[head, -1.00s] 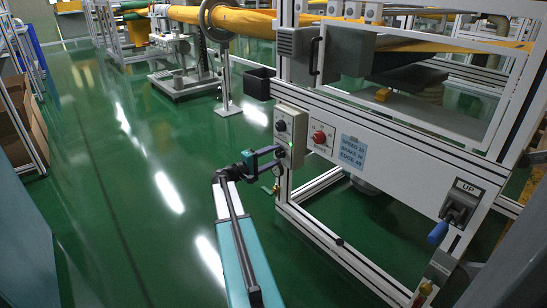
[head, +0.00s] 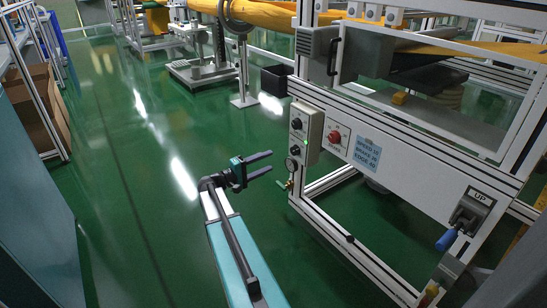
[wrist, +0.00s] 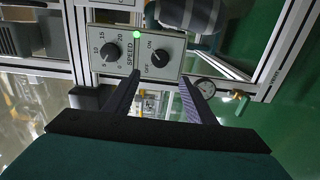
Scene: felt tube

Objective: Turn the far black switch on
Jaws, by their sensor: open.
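A pale control box (head: 310,132) on the machine frame carries two black knobs. The upper knob (head: 297,124) is the SPEED dial (wrist: 110,51) in the wrist view. The lower knob (head: 294,150) is the black ON/OFF switch (wrist: 160,53) in the wrist view. A small green lamp (wrist: 136,34) glows between them; I cannot tell surely which label the switch's mark points to. My gripper (head: 270,163) is open and empty, left of the box and apart from it. In the wrist view its fingers (wrist: 160,80) point at the box, nearest the switch.
A red button (head: 334,138) and a blue label (head: 367,153) are on the panel to the right. A round gauge (wrist: 206,87) and a brass valve sit just below the box. A blue-handled UP lever (head: 447,239) is at the right. The green floor to the left is clear.

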